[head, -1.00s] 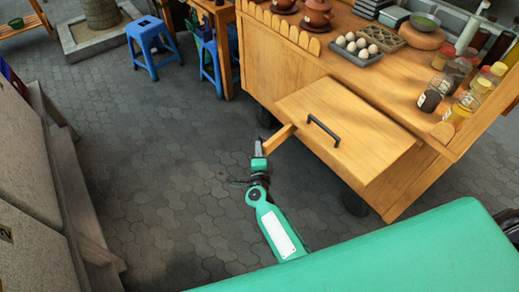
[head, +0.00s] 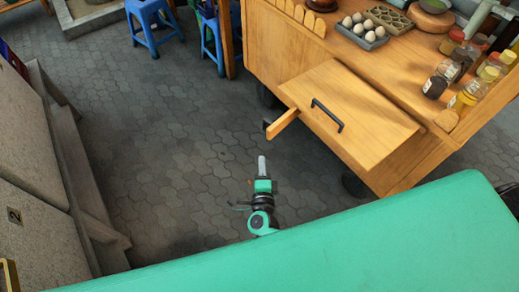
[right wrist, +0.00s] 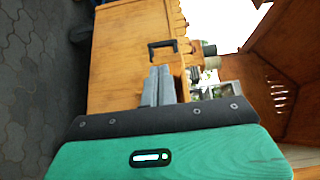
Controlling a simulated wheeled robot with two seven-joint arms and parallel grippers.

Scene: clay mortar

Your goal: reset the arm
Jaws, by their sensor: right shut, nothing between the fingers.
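My right gripper (head: 262,165) is shut and empty in the head view, over the paved floor and in front of the wooden cart. Its closed grey fingers also show in the right wrist view (right wrist: 158,85), with the cart's wooden front behind them. My left gripper is not in view.
The cart top holds a tray of eggs (head: 363,36) and several jars (head: 470,90). Blue stools (head: 152,22) stand at the back. A stone wall with a ledge (head: 75,165) runs along the left. The paved floor (head: 165,150) between is clear.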

